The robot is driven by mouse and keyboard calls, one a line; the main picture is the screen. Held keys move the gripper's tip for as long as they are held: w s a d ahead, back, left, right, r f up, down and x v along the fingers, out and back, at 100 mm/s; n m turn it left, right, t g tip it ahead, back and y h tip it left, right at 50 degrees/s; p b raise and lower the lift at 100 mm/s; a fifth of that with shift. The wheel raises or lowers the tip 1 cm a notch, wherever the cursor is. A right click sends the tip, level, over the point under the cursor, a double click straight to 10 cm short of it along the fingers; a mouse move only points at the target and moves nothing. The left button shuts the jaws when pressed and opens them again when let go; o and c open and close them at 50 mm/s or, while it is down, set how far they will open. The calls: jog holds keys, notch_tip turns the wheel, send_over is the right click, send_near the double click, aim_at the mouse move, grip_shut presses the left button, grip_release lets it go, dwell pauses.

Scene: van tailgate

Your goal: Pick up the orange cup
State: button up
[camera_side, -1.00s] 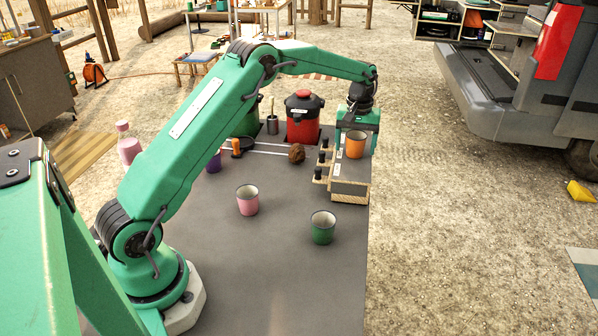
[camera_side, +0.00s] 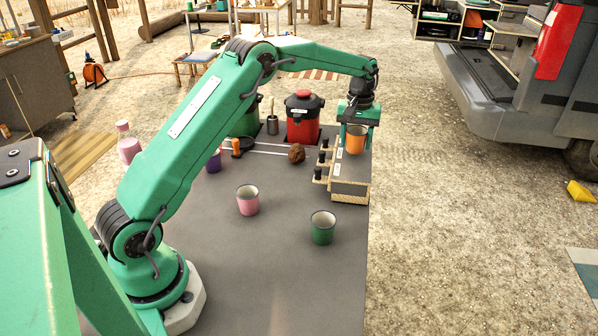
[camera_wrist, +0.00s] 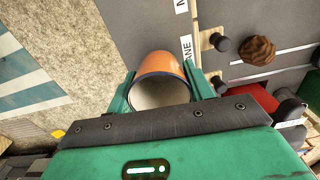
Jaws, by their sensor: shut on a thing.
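The orange cup (camera_side: 356,139) is at the right side of the grey table, by the low box with black knobs. My gripper (camera_side: 355,130) is shut on it from above, with one green finger on each side. In the wrist view the orange cup (camera_wrist: 161,76) sits between the two fingers of my gripper (camera_wrist: 163,92). Its open mouth, pale inside with a dark rim, faces the camera and looks empty. Whether its base touches the box is hard to tell.
The box (camera_side: 349,184) stands at the table's right edge. A pink cup (camera_side: 247,200) and a green cup (camera_side: 322,228) stand in front on the table (camera_side: 275,275). A red pot (camera_side: 303,118) and a brown lump (camera_side: 296,153) are behind. The front of the table is clear.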

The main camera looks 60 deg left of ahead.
aim_at(358, 130)
jog(key=r, duration=0.3)
jog(key=shift+s+d, duration=0.1)
jog(key=shift+d, duration=0.25)
jog(key=s+d+r, duration=0.4)
jog(key=d+r, duration=0.2)
jog(key=d, duration=0.4)
jog(key=shift+d+r, duration=0.15)
jog(key=shift+r, duration=0.15)
